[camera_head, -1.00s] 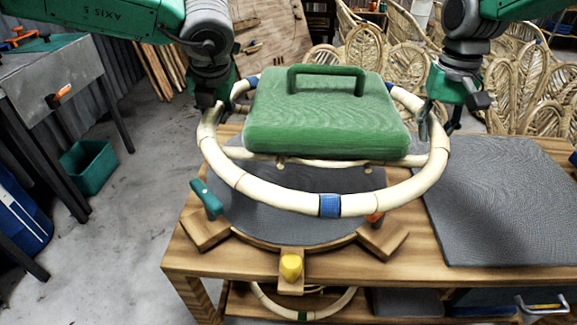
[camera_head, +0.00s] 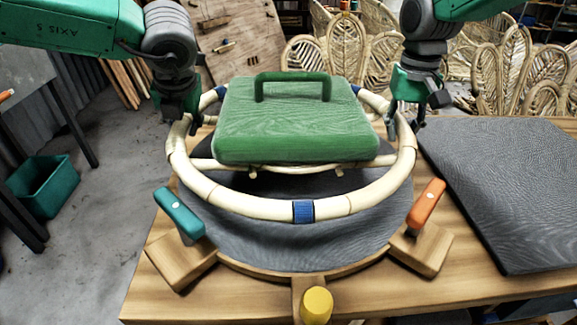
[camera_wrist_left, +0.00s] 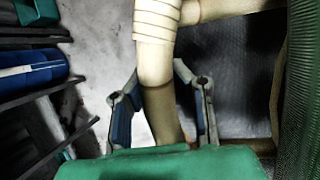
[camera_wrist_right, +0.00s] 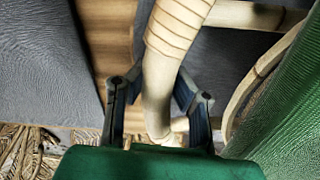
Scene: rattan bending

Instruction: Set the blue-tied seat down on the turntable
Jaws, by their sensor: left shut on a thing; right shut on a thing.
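The blue-tied seat is a round rattan hoop (camera_head: 255,206) with blue bindings and inner rails. A green cushion block with a handle (camera_head: 295,125) sits across its middle. The seat is held above the grey round turntable (camera_head: 290,252), which shows below its front rim; whether they touch at the back is hidden. My left gripper (camera_head: 181,118) is shut on the hoop's left side, and the left wrist view shows its fingers around the rattan (camera_wrist_left: 158,95). My right gripper (camera_head: 402,122) is shut on the hoop's right side, also seen around the rattan in the right wrist view (camera_wrist_right: 158,90).
Around the turntable stand wooden blocks with a teal lever (camera_head: 180,213), an orange lever (camera_head: 427,205) and a yellow knob (camera_head: 316,304). A grey mat (camera_head: 510,185) covers the bench's right side. Rattan chair backs (camera_head: 345,52) stand behind. A green bin (camera_head: 45,187) is on the floor left.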

